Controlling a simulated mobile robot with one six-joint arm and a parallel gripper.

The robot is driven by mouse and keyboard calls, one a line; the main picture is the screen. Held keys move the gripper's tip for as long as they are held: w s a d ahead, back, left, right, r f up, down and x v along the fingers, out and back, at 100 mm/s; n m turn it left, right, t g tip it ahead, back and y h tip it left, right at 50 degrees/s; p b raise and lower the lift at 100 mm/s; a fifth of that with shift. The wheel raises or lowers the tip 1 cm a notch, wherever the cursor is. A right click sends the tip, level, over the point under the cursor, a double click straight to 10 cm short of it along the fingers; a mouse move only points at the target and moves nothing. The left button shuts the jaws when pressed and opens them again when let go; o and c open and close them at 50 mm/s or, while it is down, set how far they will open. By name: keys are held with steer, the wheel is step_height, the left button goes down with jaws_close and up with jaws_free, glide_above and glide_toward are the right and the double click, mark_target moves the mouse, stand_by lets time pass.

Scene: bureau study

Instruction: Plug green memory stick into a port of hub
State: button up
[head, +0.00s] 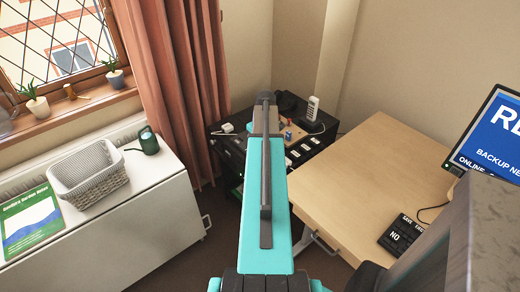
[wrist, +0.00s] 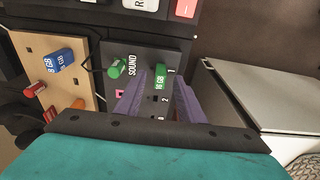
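The green memory stick (wrist: 160,74), marked 16 GB, stands at the row marked 1 on the dark hub (wrist: 143,58) in the wrist view. It appears to sit in that port, though its lower end is hidden. Openings beside the marks 2 and 3 look empty. My gripper (wrist: 160,92) has its two purple fingers apart, one on each side of the stick, with a gap showing. In the head view my own arm hides the gripper and stick.
A green plug (wrist: 117,68) sits by the SOUND mark.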

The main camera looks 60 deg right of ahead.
step_height(320, 180, up, 11)
steer(key=s+b, duration=0.1)
steer(key=shift+s+a+r, duration=0.2)
steer(key=shift+a, duration=0.05)
stand_by(0.4)
stand_by(0.5)
